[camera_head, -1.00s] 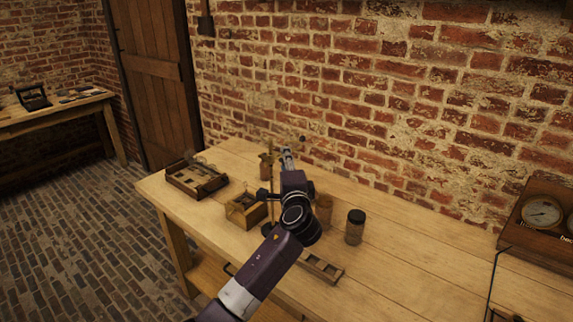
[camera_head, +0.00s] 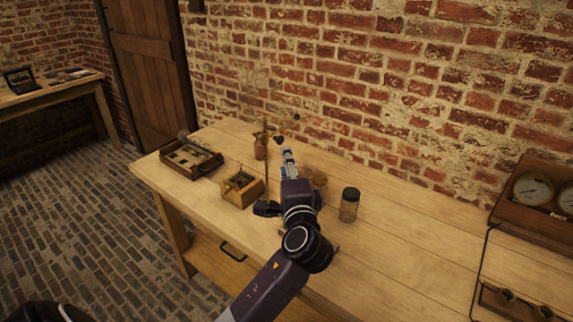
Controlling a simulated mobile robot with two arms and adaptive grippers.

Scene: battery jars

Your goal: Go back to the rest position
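A glass jar with a dark lid (camera_head: 349,205) stands upright to the right of the wrist. Another jar (camera_head: 318,180) is partly hidden behind the gripper. My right gripper is not in view.
A thin upright rod (camera_head: 267,160) stands close left of the gripper. A small wooden box (camera_head: 242,188) and a wooden tray with parts (camera_head: 191,158) are on the left. A box with dials (camera_head: 533,192) stands right against the brick wall. The front-right bench top is mostly clear.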

